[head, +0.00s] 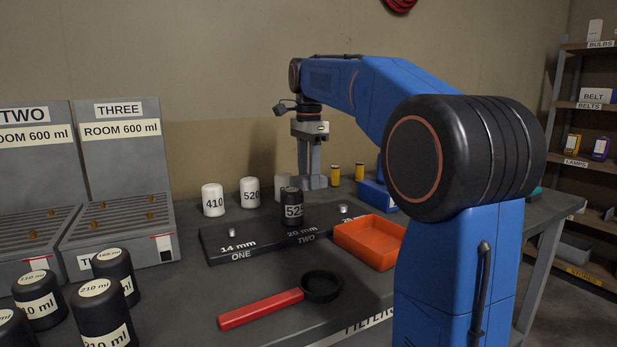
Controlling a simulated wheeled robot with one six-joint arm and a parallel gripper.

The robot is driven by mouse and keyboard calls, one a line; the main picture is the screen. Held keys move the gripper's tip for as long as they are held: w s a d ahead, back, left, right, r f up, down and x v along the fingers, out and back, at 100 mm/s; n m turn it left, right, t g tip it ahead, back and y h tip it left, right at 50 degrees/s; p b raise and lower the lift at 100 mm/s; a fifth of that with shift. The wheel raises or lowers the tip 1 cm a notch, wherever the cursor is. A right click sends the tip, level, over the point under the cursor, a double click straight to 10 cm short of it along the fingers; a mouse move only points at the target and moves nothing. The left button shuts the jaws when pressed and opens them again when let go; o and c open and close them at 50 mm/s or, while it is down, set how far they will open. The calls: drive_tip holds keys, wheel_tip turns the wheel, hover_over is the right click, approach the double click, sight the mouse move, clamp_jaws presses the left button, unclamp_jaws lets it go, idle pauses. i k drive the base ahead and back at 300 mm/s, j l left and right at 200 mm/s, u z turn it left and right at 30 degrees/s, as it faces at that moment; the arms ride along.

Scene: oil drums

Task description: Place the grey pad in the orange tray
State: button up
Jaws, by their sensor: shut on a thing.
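My gripper (312,172) points down over the back of the bench and is shut on the grey pad (313,183). The pad shows as a small grey piece at the fingertips; I cannot tell whether it touches the bench top. The orange tray (372,238) lies nearer the front and to the right of my gripper. It is open on top and looks empty.
A black block (255,240) marked ONE and TWO lies left of the tray, with a black 525 cylinder (291,207) on it. White cylinders 410 (213,200) and 520 (250,193) stand behind. A red-handled ring tool (262,308) lies in front. Black bottles (103,313) stand front left.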

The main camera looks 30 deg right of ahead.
sight(375, 246)
drive_tip(key=k+l+u, duration=0.25)
drive_tip(key=k+l, duration=0.2)
drive_tip(key=k+l+u, duration=0.25)
drive_tip(key=k+l, duration=0.15)
